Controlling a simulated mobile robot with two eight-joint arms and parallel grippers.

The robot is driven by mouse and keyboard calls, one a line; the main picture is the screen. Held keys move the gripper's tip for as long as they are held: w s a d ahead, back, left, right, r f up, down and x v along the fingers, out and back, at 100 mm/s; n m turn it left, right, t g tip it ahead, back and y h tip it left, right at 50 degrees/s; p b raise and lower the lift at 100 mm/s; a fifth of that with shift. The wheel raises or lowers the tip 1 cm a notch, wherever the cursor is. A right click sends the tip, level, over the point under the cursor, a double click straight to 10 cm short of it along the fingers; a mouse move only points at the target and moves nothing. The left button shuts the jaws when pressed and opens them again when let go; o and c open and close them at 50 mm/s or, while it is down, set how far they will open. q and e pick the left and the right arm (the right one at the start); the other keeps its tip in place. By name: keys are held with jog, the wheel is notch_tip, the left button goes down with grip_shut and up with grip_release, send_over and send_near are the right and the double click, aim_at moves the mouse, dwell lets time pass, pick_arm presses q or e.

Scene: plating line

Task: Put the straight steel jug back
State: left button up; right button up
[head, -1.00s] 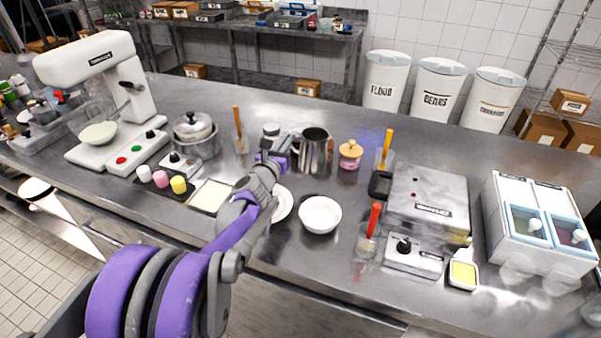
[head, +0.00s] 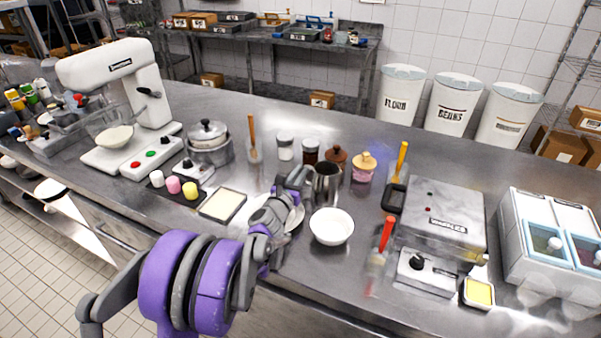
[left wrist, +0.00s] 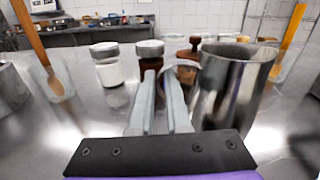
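The straight steel jug (head: 327,184) is upright just behind the white bowl, near the middle of the counter. In the left wrist view the jug (left wrist: 229,88) fills the right side, with its handle loop towards my fingertips. My left gripper (head: 303,180) is at the jug's left side. Its fingers (left wrist: 163,88) are close together at the handle and look closed on it. The jug's base is partly hidden, so I cannot tell whether it touches the counter. My right gripper is not in view.
The white bowl (head: 331,227) is in front of the jug. A dark jar (head: 311,151), a brown-lidded jar (head: 337,156) and a pink jar (head: 363,168) stand behind it. A white-filled jar (head: 285,146) is left of them. A press-like appliance (head: 436,212) stands to the right.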

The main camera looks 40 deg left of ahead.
pick_arm(q)
jog(key=shift+o, duration=1.3)
jog(key=shift+r, duration=0.1)
jog(key=v, duration=1.2)
jog(key=shift+b, duration=0.4)
jog(key=shift+s, duration=0.1)
